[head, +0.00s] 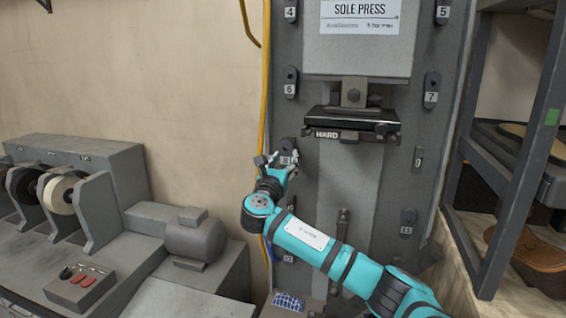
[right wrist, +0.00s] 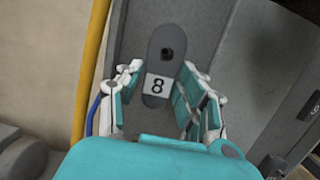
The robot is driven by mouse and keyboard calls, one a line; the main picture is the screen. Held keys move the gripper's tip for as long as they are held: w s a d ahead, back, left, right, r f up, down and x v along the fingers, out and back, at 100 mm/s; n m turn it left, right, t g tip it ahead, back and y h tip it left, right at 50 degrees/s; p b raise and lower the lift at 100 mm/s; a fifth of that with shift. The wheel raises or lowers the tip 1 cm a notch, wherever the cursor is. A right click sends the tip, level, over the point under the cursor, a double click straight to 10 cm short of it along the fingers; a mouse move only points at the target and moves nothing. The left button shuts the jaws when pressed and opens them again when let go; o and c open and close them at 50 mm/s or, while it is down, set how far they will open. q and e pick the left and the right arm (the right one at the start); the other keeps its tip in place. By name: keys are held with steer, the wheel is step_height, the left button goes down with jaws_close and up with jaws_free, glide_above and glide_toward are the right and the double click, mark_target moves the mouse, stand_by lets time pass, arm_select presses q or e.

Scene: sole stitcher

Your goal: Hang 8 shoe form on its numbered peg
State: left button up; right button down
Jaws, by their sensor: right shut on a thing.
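The 8 shoe form (right wrist: 155,60) is a dark, flat, sole-shaped plate with rounded ends, a white label with an 8 and a dark round spot near its top. In the head view the 8 form (head: 287,145) is at the left side of the grey machine panel. My right gripper (head: 278,160) is shut on its lower part, one finger on each side; it also shows in the right wrist view (right wrist: 160,85). I cannot tell whether a peg passes through the form or whether it touches the panel. My left gripper is not in view.
Forms numbered 6 (head: 290,80) and 7 (head: 432,90) hang on the panel above. The press plate (head: 350,122) juts out to the right of my gripper. A yellow hose (head: 266,70) runs along the panel's left edge. A shelf rack (head: 510,170) stands at right.

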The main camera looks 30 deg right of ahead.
steer(key=shift+s+r+p, duration=0.1)
steer(key=shift+r+p, duration=0.05)
steer(key=shift+p, duration=0.2)
stand_by(0.6)
steer(key=shift+f+x, duration=0.15)
steer(key=shift+x, duration=0.7)
steer(key=shift+f+x, duration=0.15)
steer(key=shift+x, duration=0.7)
stand_by(1.4)
steer(key=c, duration=0.8)
jaws_free()
steer(key=shift+a, duration=0.1)
steer(key=shift+o, duration=0.2)
steer(key=shift+f, duration=0.2)
steer(key=v, duration=1.2)
